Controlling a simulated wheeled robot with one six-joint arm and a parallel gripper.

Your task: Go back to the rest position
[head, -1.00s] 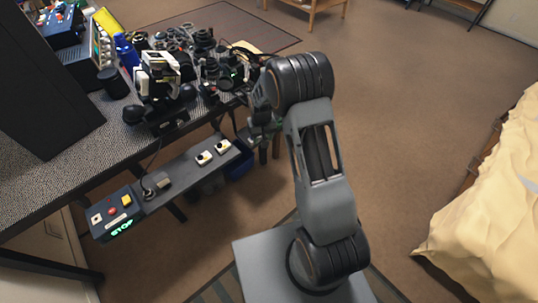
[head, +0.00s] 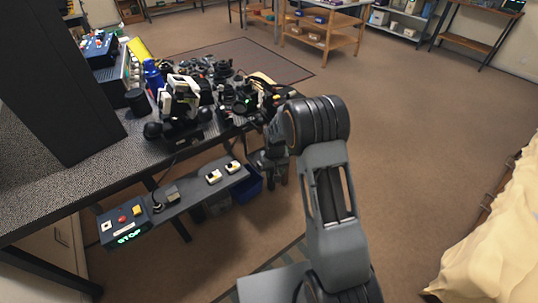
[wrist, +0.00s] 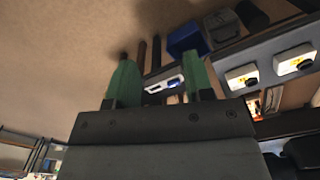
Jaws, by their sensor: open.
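My gripper shows in the wrist view (wrist: 158,82) with two green-tipped fingers spread apart. Nothing is between the fingers. In the head view my arm stands folded at the right of the bench, and the gripper end is mostly hidden behind the arm near the bench's edge. The bench (head: 90,190) carries a black and white device (head: 182,98) and a crowd of dark lens parts (head: 215,75). My gripper holds none of these.
A control shelf with a STOP panel (head: 125,224) and white switches (head: 214,177) juts from the bench front. A blue bin (head: 250,184) sits below it. A cream-covered bed or couch (head: 495,240) is at right. Open floor (head: 430,130) lies between, with wooden shelving (head: 325,40) behind.

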